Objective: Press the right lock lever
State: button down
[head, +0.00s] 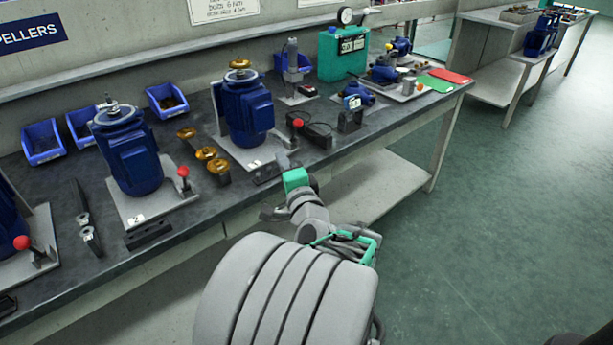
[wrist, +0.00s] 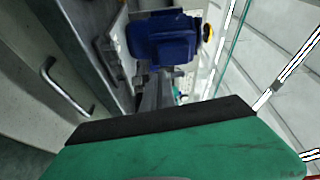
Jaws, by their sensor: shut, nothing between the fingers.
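The right lock lever (head: 298,123) has a red ball knob and stands at the front right of the right blue pump motor (head: 246,108). That motor sits upright on a pale base plate with a brass-coloured impeller (head: 239,63) on top. My gripper (head: 284,162) is shut and empty at the table's front edge, just below and in front of the lever, apart from its knob. In the wrist view, my gripper's narrow fingers (wrist: 155,92) point toward the blue motor (wrist: 162,40). I cannot make out the lever clearly there.
Two other red-knobbed levers, middle (head: 183,172) and left (head: 22,243), stand by their own motors. Brass impellers (head: 206,153) lie between the middle and right motors. A black block (head: 350,120) is right of the lever. The floor (head: 480,220) to the right is clear.

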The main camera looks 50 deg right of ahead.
jog(key=s+d+f+m+g+h+b, duration=0.2)
jog(key=s+d+f+m+h, duration=0.1)
jog(key=s+d+m+h, duration=0.4)
jog(key=n+y+p, duration=0.1)
jog(key=y+p, duration=0.1)
jog(key=p, duration=0.1)
send_near(295, 130)
jog(key=shift+t, duration=0.3)
jog(key=d+r, duration=0.2)
jog(key=d, duration=0.1)
jog(key=w+d+r, duration=0.1)
jog(key=d, duration=0.1)
jog(key=shift+d+r, duration=0.1)
jog(key=shift+d, duration=0.15)
jog(key=shift+w, duration=0.15)
